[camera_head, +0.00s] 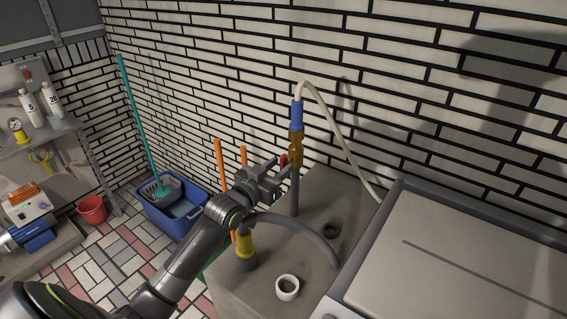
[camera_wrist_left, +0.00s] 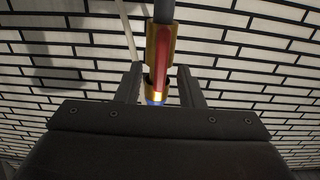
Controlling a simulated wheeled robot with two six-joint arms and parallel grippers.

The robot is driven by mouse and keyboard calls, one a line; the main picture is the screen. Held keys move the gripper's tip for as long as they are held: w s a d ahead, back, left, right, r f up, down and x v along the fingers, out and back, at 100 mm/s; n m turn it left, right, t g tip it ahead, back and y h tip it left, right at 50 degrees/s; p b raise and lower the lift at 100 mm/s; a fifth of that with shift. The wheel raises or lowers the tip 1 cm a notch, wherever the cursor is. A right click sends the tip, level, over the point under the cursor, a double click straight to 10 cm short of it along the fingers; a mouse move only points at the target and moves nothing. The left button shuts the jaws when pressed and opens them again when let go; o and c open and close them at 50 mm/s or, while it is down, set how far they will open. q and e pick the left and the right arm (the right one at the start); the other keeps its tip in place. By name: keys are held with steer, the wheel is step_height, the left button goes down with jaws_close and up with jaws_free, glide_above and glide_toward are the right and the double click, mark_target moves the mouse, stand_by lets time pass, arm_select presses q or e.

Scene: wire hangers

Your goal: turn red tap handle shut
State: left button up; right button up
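The brass tap (camera_head: 296,146) sits on an upright grey pipe (camera_head: 294,190), with a blue connector (camera_head: 297,112) and a pale hose above it. Its red handle (camera_head: 284,159) shows as a small red piece at the tap's left side. In the left wrist view, the red handle (camera_wrist_left: 162,58) lies lengthwise along the brass body, in line with it. My left gripper (camera_head: 284,172) is beside the tap. In the wrist view its two fingers are apart, with the tap showing between them; whether they touch it I cannot tell. My right gripper is in neither view.
The pipe rises from a concrete block (camera_head: 318,195). On it are a white ring (camera_head: 287,293), a dark ring, a curved grey hose (camera_head: 314,240) and a yellow fitting (camera_head: 245,243). Orange poles (camera_head: 221,165) stand behind my arm. A grey-rimmed unit (camera_head: 460,245) fills the right; a brick wall stands behind.

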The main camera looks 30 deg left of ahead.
mark_target(286, 164)
arm_select(q)
steer(key=shift+w+d, duration=0.2)
steer(key=shift+w, duration=1.1)
jaws_close()
